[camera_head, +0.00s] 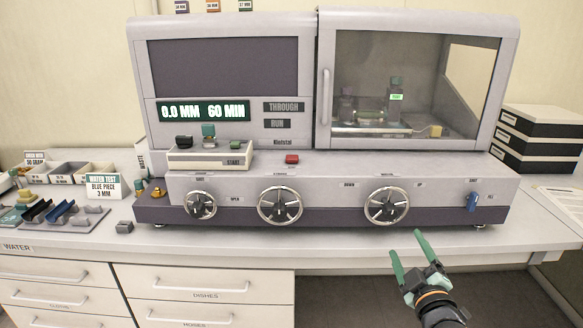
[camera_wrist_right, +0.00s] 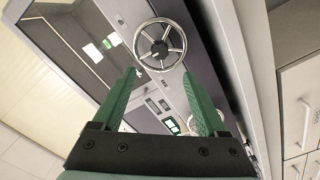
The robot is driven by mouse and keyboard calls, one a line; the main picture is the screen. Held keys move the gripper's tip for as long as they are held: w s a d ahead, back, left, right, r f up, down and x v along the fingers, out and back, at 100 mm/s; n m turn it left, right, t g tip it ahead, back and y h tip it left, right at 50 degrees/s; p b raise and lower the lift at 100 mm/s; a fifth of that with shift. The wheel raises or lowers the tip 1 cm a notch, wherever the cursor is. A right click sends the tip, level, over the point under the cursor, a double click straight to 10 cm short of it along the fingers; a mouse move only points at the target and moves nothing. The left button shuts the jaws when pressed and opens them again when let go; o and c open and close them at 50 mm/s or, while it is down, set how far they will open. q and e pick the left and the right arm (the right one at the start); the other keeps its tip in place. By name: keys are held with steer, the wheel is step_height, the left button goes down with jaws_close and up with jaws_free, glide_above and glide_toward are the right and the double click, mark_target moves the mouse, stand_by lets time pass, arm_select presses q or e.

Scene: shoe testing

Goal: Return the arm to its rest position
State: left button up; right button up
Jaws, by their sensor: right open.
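My right gripper (camera_head: 411,256) is open and empty, with green fingers, in front of the bench edge at the lower right of the head view. In the right wrist view its two fingers (camera_wrist_right: 162,88) stand wide apart with nothing between them. The testing machine (camera_head: 330,195) stands on the bench behind it. The machine's right handwheel (camera_head: 386,205) is beyond the gripper and apart from it. A handwheel (camera_wrist_right: 160,45) also shows beyond the fingers in the right wrist view. My left gripper is not in view.
The bench top (camera_head: 330,238) has a clear front strip. At left are a water test card (camera_head: 105,187), a small grey block (camera_head: 124,227) and trays with coloured pieces. Black and white boxes (camera_head: 540,138) are stacked at right. Drawers (camera_head: 212,283) lie below the bench.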

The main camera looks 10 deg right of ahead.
steer(key=s+a+f+m+g+y, duration=0.15)
steer(key=s+a+f, duration=0.35)
steer(key=f, duration=0.5)
steer(key=s+a+f+m+g+y, duration=0.1)
steer(key=s+a+f+g+y, duration=0.3)
steer(key=f, duration=0.5)
steer(key=s+a+f+m+g, duration=0.1)
steer(key=s+a+f, duration=0.4)
steer(key=s, duration=0.2)
steer(key=s+a+f+m+g+y, duration=0.1)
steer(key=s+a+f+m, duration=0.1)
steer(key=s+a+f, duration=0.3)
steer(key=shift+s+a+f+g, duration=0.25)
steer(key=shift+s+g, duration=0.1)
steer(key=shift+s, duration=0.6)
steer(key=shift+o, duration=0.3)
